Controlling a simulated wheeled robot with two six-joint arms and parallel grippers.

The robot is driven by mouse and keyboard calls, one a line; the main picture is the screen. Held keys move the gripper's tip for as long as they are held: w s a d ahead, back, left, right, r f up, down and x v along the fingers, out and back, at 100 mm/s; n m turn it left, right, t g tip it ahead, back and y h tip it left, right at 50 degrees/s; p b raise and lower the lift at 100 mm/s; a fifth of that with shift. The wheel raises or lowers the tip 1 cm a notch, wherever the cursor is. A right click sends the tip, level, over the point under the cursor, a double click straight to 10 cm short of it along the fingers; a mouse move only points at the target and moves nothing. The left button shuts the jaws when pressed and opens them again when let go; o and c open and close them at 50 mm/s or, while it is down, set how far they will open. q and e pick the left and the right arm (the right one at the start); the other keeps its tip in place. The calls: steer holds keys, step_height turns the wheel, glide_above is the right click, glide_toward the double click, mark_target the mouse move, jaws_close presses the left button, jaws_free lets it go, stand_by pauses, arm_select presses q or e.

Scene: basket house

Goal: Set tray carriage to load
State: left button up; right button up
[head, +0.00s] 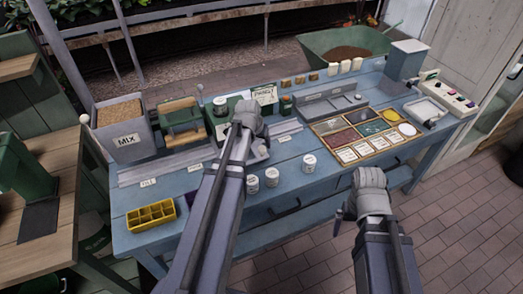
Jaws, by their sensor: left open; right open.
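A blue workbench (255,215) fills the middle of the head view. A pale rail track (170,172) runs along it, with small label plates (148,183) on its front edge. A flat grey piece (257,152), which may be the tray carriage, sits on the track and is partly hidden by my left arm. My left gripper (248,112) is open above and just behind that piece; its fingers are hard to make out, and I cannot tell whether it touches anything. My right gripper (371,184) is open and empty in front of the bench's front edge.
A yellow compartment tray (151,216) lies at the front left. Several white labelled pots (272,178) stand along the front. A bin marked MIX (126,130) and a green machine (183,124) stand behind the track. A wooden divided tray (365,138) lies right.

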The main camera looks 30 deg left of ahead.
mark_target(262, 148)
arm_select(q)
steer(key=b+x, duration=0.4)
steer(key=x, duration=0.1)
steer(key=shift+w+f, duration=0.1)
steer(key=shift+f, duration=0.3)
steer(key=shift+r, duration=0.1)
jaws_close()
stand_by(1.0)
